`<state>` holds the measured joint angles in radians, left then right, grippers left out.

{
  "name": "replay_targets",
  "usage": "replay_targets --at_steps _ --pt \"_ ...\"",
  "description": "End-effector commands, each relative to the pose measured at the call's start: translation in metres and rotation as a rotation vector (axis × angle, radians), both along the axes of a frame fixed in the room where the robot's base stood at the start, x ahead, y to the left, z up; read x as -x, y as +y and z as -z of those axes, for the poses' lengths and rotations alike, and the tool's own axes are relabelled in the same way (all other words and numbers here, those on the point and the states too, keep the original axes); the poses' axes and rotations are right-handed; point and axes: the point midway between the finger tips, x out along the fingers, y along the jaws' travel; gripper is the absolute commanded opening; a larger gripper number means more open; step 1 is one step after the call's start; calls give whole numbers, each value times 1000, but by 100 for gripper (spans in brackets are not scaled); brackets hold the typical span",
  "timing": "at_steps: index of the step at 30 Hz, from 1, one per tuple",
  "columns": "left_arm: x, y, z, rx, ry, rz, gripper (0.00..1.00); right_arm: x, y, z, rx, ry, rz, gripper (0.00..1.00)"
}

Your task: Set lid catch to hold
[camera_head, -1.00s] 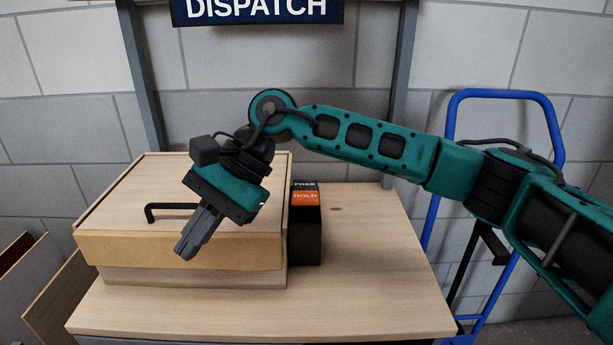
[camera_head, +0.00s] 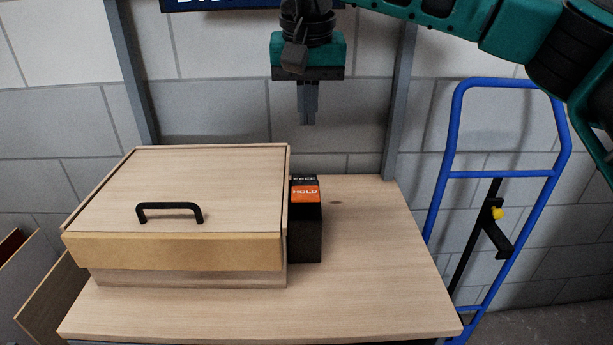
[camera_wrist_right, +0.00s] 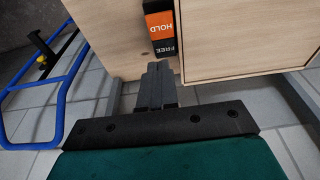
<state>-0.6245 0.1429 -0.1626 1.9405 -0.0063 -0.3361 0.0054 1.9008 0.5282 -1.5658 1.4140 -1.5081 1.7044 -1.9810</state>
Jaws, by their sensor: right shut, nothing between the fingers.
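The lidded wooden box (camera_head: 180,185) stands on the table with its lid down and a black handle (camera_head: 170,206) on the lid. The lid catch (camera_head: 306,225) is a dark block against the box's right side. Its top carries a black FREE label (camera_head: 304,179) and an orange HOLD label (camera_head: 305,194). In the right wrist view the HOLD label (camera_wrist_right: 159,28) and FREE label (camera_wrist_right: 165,52) show beyond the fingers. I cannot tell the catch's setting. My right gripper (camera_head: 309,122) is shut and empty, pointing down above and behind the catch. My left gripper is not in view.
The wooden table (camera_head: 375,270) is clear to the right of the catch. A blue hand truck (camera_head: 433,215) stands right of the table. A block wall and grey posts (camera_head: 398,110) are behind. Loose boards (camera_head: 50,300) lean at the lower left.

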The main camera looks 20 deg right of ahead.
Motion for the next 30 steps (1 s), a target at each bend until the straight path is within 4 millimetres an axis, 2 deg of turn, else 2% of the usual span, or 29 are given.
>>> replay_targets --at_steps 4,7,18,21,25,30 --pt "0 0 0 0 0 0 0 -1 0 7 -1 2 0 0" --pt "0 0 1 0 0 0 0 -3 -1 20 -1 4 0 0" --pt "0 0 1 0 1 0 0 -18 -5 95 -1 4 0 0" --pt "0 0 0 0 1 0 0 -17 -4 112 -1 3 -2 0" --pt "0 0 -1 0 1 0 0 -14 -4 128 -1 2 0 0" --pt "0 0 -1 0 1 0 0 -13 -3 137 -3 0 0 0"
